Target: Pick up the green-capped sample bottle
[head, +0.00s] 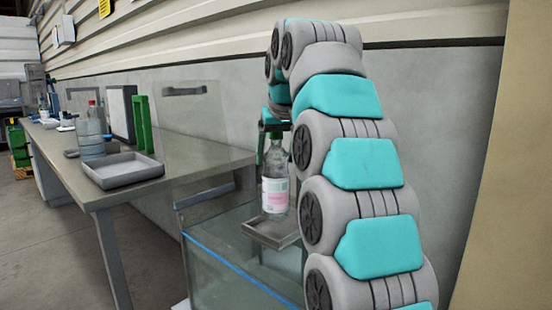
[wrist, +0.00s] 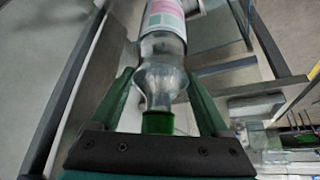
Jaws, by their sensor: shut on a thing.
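The green-capped sample bottle (head: 275,188) is clear with a white and pink label, and upright in the head view. My gripper (head: 272,128) is above it, pointing down, partly hidden by my arm. In the wrist view, the gripper's two green fingers (wrist: 160,76) are shut on the bottle's neck and shoulder (wrist: 162,72). The green cap (wrist: 158,123) sits between them, close to the palm. The bottle's base is at a small grey tray (head: 270,233); I cannot tell whether it touches the tray.
A glass-walled enclosure (head: 225,265) with a blue-lined edge surrounds the small tray's area. To the left, a long table (head: 125,190) holds a grey tray (head: 122,172), a red-capped bottle (head: 91,140) and a green upright frame (head: 143,125). A wall runs behind.

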